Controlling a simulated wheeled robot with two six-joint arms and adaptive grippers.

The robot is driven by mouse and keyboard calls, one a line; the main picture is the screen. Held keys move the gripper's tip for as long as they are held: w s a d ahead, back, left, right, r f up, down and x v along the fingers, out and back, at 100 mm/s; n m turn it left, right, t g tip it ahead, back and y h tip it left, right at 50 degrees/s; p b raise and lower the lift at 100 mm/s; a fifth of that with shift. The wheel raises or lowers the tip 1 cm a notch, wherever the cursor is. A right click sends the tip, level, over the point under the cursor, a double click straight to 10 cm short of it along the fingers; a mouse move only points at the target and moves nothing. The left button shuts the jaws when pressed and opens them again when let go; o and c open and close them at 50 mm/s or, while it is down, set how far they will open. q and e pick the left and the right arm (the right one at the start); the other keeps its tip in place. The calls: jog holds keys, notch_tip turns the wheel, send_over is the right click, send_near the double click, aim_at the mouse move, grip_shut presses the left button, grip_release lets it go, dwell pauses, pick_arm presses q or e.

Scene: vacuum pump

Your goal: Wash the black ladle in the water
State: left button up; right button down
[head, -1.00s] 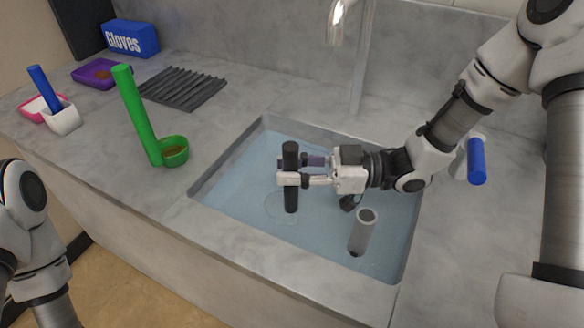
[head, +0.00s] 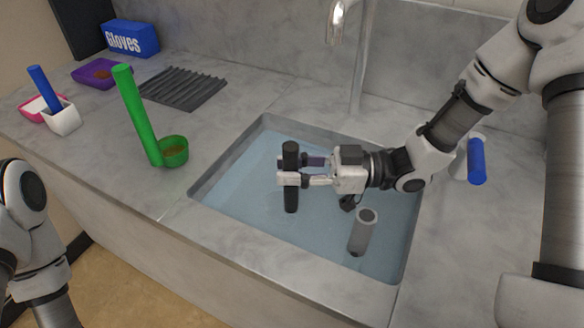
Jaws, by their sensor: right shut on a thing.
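The black ladle (head: 291,199) stands upright over the sink, its handle showing above and below the fingers. Its lower end reaches down to the water (head: 240,190), and its bowl cannot be made out. My right gripper (head: 290,179) comes in from the right and is shut on the ladle's handle. The water fills the grey sink basin (head: 208,178). Of my left arm only links show at the left edge; its gripper is out of view.
A grey cylinder (head: 361,235) stands in the sink near the front right. A green ladle (head: 140,115) stands on the counter left of the sink. A ribbed mat (head: 183,89), purple dish (head: 97,73), white holder (head: 62,118) and Gloves box (head: 130,39) lie farther left. The faucet (head: 360,60) rises behind.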

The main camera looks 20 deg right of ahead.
notch_tip(320, 180, up, 16)
jog(key=p, duration=1.5)
jog(key=shift+f, duration=0.1)
